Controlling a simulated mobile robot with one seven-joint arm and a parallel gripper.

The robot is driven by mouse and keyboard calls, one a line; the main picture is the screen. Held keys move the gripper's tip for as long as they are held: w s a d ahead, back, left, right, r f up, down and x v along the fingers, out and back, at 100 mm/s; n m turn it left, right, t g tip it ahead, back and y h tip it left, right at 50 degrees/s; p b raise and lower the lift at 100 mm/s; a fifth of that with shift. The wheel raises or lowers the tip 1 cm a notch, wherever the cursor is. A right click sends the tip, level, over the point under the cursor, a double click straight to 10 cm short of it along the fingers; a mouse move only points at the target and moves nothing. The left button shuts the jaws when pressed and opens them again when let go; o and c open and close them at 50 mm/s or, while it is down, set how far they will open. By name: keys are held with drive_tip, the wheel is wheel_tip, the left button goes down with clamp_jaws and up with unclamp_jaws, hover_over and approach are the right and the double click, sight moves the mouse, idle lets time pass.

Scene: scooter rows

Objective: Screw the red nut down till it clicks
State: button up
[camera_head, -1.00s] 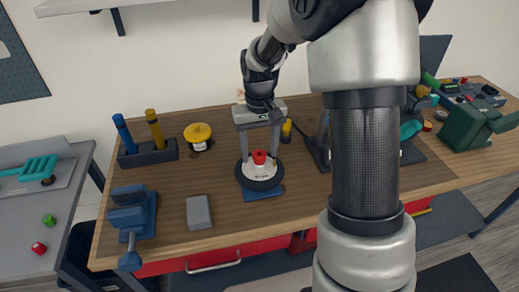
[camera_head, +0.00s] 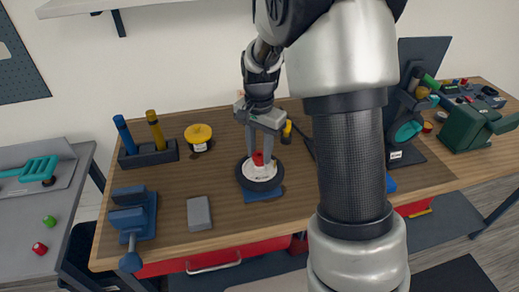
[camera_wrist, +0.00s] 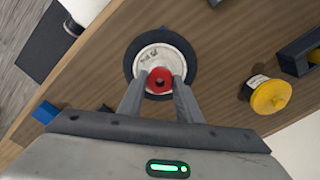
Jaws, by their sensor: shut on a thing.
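The red nut (camera_head: 257,158) sits at the centre of a small wheel with a white hub and black tyre (camera_head: 246,183). The wheel lies flat on a blue base (camera_head: 263,195) on the workbench. My gripper (camera_head: 262,160) reaches down from above, its two fingers on either side of the nut. The wheel's white hub (camera_wrist: 150,60) surrounds the nut. The thread under the nut is hidden.
On the wooden bench (camera_head: 225,160) stand a blue vise (camera_head: 135,215), a grey block (camera_head: 199,213), a yellow-topped pot (camera_head: 198,134) and a holder with blue and yellow handles (camera_head: 148,154). Dark equipment (camera_head: 405,150) stands right of my arm. Bench space left of the wheel is clear.

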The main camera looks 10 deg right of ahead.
sight(260, 157)
drive_tip(key=m+p, duration=0.1)
drive_tip(key=m, duration=0.5)
drive_tip(key=shift+r+p, duration=0.1)
drive_tip(key=shift+p, duration=0.25)
drive_tip(key=m+p, duration=0.2)
drive_tip(key=m, duration=0.2)
drive_tip(key=shift+d+m, duration=0.1)
drive_tip(key=shift+m, duration=0.2)
drive_tip(key=shift+m+p, duration=0.3)
drive_tip(key=shift+m, duration=0.4)
drive_tip(key=o, duration=1.1)
wheel_tip(260, 157, up, 17)
drive_tip(key=shift+r, duration=0.1)
